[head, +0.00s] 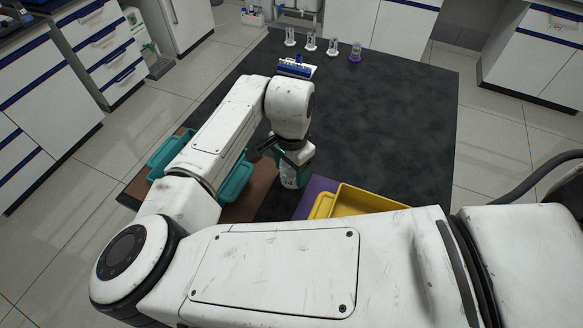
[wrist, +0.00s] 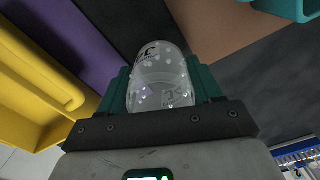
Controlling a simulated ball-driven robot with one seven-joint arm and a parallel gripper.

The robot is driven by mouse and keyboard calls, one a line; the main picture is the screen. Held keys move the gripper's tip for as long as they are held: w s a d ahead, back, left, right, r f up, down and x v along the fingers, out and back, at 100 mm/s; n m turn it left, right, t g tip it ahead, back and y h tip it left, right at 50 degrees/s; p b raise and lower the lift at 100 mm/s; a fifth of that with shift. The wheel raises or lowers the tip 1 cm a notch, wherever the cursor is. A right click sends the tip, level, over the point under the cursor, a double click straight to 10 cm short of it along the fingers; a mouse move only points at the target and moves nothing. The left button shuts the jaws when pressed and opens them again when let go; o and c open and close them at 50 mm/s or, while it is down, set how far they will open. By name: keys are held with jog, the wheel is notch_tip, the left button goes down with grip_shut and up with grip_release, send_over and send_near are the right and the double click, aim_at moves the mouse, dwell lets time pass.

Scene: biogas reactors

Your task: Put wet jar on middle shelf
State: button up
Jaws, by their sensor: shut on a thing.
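A clear jar (wrist: 160,78) with water drops on its wall and dark printed marks stands between the teal fingers of my gripper (wrist: 162,90) in the wrist view. My gripper is shut on it. In the head view the gripper (head: 296,160) hangs at the near part of the dark table, with the jar (head: 289,180) below it, mostly hidden by the fingers and the wrist. From these views I cannot tell whether the jar touches the table. No middle shelf can be made out in either view.
A yellow tray (head: 372,197) on a purple mat (head: 313,188) lies right of the jar. Teal trays (head: 236,181) on a brown mat (head: 262,190) lie left, partly behind my arm. A blue rack (head: 296,67) and several small vessels (head: 310,42) stand far back. The table's right half is clear.

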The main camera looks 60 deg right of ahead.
jog(key=shift+f, duration=0.3)
jog(key=shift+f, duration=0.15)
jog(key=o, duration=1.1)
